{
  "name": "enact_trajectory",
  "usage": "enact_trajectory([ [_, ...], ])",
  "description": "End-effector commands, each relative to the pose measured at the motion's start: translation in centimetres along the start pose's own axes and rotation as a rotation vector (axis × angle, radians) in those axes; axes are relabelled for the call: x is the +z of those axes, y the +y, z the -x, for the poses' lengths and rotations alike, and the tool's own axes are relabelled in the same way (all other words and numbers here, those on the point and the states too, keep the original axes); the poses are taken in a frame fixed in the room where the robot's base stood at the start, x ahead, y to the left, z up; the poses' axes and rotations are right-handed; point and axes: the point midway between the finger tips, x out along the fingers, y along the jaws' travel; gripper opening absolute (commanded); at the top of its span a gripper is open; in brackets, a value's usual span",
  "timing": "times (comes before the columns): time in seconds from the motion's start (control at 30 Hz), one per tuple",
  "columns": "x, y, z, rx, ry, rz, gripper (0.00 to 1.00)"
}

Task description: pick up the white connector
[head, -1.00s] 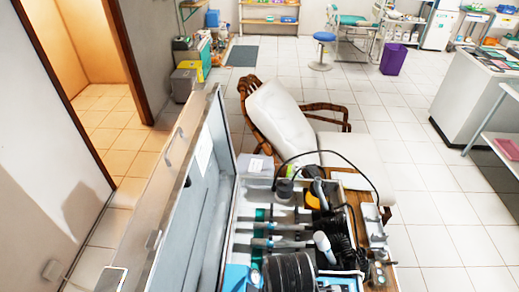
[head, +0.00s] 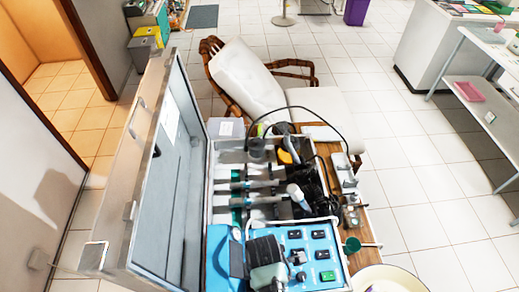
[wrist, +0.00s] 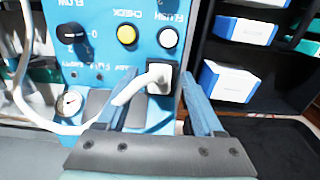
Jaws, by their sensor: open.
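In the wrist view the white connector (wrist: 148,83) is a bent, elbow-shaped piece. One end meets a dark square socket on a blue control panel (wrist: 98,50), and its other end points down and left. My gripper (wrist: 157,88) is open, with its two blue-grey fingers on either side of the connector. The right finger reaches close to the socket. I cannot tell whether either finger touches the connector. My gripper does not show in the head view, and I cannot clearly make out the connector there.
In the wrist view a white tube (wrist: 22,80) curves past a gauge (wrist: 70,102) at left. A dark shelf at right holds blue-and-white boxes (wrist: 228,80).

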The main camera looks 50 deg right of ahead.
Motion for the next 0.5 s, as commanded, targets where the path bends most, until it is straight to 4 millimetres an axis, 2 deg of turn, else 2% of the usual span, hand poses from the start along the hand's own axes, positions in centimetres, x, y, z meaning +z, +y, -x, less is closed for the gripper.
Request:
enact_trajectory([
  [0.33,0.0,0.02,-0.71,0.001,0.0,0.0,0.69],
  [0.5,0.0,0.02,-0.69,0.001,0.0,0.0,0.38],
])
